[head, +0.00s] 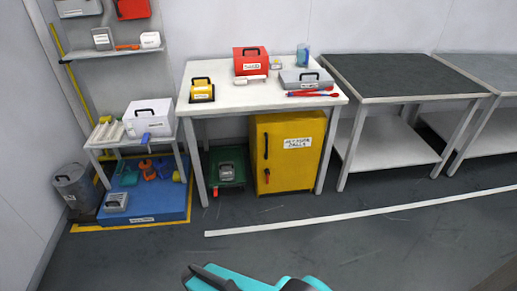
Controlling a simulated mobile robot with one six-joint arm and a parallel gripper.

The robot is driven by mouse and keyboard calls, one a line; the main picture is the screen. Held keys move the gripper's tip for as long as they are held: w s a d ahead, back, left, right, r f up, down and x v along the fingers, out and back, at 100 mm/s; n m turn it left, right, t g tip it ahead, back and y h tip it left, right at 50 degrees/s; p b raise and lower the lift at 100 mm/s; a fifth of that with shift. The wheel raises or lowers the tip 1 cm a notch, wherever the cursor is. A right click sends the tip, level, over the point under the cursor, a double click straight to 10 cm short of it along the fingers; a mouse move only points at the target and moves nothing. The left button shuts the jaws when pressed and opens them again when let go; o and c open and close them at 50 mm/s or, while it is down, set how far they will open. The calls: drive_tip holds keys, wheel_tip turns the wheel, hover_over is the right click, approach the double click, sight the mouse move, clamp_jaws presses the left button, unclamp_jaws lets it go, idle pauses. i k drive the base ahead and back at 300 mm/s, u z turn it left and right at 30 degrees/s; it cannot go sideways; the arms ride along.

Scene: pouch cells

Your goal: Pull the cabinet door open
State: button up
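The yellow cabinet (290,175) stands on the floor under the right half of the white table. Its front door appears shut and faces me. A white label (298,143) with dark lettering is on the upper part of the door. A dark upright handle (266,145) sits near the door's left edge, with a small red and dark part (267,176) below it. A teal and black part of my own body shows at the bottom edge. I cannot make out my gripper's fingers, and nothing of mine touches the cabinet.
The white table (225,100) bears cases and tools. A green bin (233,182) is left of the cabinet. A blue platform (165,208) and small side table stand further left, grey-topped benches (390,80) right. The floor before the cabinet is clear, crossed by a white line (330,218).

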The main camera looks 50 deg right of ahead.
sight(291, 150)
drive_tip(key=z, duration=0.15)
drive_tip(key=i, duration=0.95)
drive_tip(key=u, duration=0.05)
